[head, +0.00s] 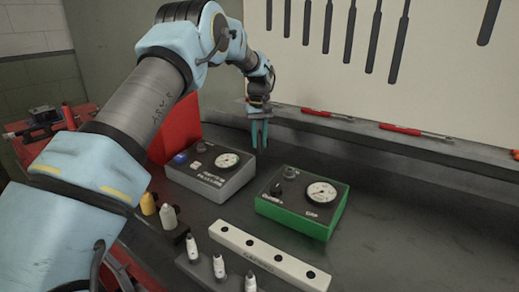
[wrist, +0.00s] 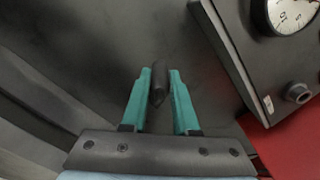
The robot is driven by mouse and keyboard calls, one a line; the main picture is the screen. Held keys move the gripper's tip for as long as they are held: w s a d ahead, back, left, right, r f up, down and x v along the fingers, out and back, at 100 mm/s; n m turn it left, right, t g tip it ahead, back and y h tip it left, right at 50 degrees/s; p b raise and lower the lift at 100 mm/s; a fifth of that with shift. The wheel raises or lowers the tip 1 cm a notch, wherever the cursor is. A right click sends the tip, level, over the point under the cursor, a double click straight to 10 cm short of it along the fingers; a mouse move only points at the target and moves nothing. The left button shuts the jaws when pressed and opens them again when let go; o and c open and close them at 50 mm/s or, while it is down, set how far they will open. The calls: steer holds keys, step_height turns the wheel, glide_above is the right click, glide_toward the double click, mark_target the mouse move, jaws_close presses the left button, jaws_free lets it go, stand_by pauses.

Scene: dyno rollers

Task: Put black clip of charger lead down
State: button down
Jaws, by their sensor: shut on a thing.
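My gripper (head: 259,135) reaches down over the dark bench top, behind the gauge boxes in the head view. In the wrist view its two teal fingers (wrist: 159,88) are closed on the black clip (wrist: 159,78), a small dark piece with a pointed end. The clip lies between the fingertips, with dark bench surface behind it. I cannot tell whether it touches the bench. The clip is too small to make out in the head view, and no lead shows clearly from it.
A grey gauge box (head: 210,180) stands just in front of my gripper, with a red case (head: 177,130) to its left. A green gauge box (head: 300,222) is at the right. A shelf ledge (head: 390,137) with red-handled tools runs behind. Bare bench (head: 400,210) lies right.

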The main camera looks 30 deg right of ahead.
mark_target(259, 150)
steer(key=shift+f+p, duration=0.6)
steer(key=shift+f, duration=1.4)
steer(key=shift+f, duration=0.1)
steer(key=c, duration=0.7)
jaws_free()
